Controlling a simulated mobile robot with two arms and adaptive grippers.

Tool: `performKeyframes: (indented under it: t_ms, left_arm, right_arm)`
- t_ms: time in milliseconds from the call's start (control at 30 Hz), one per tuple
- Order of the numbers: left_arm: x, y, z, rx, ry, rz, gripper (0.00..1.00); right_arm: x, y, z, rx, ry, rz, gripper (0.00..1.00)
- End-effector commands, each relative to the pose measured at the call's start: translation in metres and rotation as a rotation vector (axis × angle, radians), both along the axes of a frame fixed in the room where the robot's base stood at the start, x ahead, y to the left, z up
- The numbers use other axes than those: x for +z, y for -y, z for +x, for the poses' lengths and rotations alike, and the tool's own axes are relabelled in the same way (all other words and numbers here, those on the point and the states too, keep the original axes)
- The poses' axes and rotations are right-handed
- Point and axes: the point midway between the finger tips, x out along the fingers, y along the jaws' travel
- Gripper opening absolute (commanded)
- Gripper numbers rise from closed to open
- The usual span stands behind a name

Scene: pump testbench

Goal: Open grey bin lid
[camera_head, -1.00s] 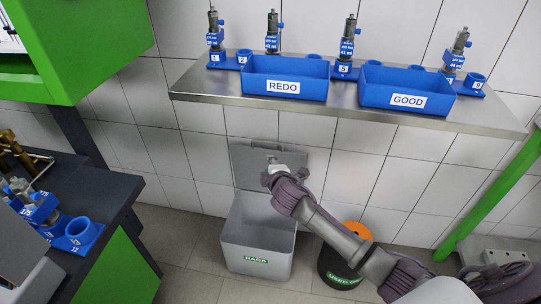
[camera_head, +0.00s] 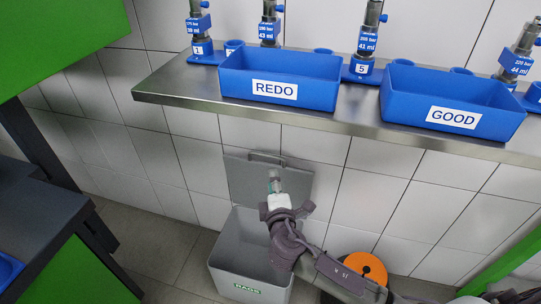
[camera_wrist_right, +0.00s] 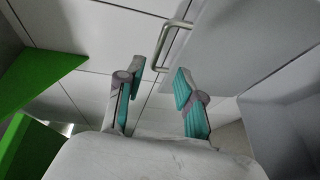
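The grey bin (camera_head: 225,240) with the green "RAGS" label stands on the floor below the shelf. Its lid (camera_head: 243,180) is swung up and stands nearly upright against the tiled wall, so the bin's mouth is uncovered. A metal handle shows at the lid's top edge. My right gripper (camera_head: 275,183) is in front of the lid, above the bin's mouth. In the right wrist view, the gripper (camera_wrist_right: 159,77) has its two teal-padded fingers apart with nothing between them. The lid (camera_wrist_right: 225,50) and its handle (camera_wrist_right: 172,37) lie just beyond the fingertips. My left gripper is not in view.
The steel shelf (camera_head: 160,97) above holds the blue "REDO" bin (camera_head: 315,96), the blue "GOOD" bin (camera_head: 405,100) and several pumps in holders. A black bin with an orange lid (camera_head: 365,268) stands right of the grey bin, partly behind my arm. A green-fronted bench is at left.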

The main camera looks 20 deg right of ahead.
Motion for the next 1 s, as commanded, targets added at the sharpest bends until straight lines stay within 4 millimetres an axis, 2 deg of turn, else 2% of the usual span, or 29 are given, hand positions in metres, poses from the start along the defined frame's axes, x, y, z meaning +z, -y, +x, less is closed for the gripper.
performKeyframes:
  t_ms: [300,500,600,700,1000]
  left_arm:
    - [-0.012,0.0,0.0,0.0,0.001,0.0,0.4]
    - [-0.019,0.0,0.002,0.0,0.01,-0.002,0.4]
    - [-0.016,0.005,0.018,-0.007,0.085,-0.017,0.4]
    - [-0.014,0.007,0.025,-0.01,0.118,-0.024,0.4]
    - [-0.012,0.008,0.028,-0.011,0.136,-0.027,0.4]
  right_arm:
    - [-0.008,0.014,0.066,-0.002,0.003,-0.002,0.37]
    - [-0.013,0.021,0.101,-0.002,0.001,0.0,0.37]
    - [-0.014,0.023,0.111,-0.001,0.0,0.0,0.37]
    - [-0.014,0.024,0.117,-0.001,0.0,0.0,0.37]
    - [-0.014,0.025,0.12,0.0,0.0,0.0,0.37]
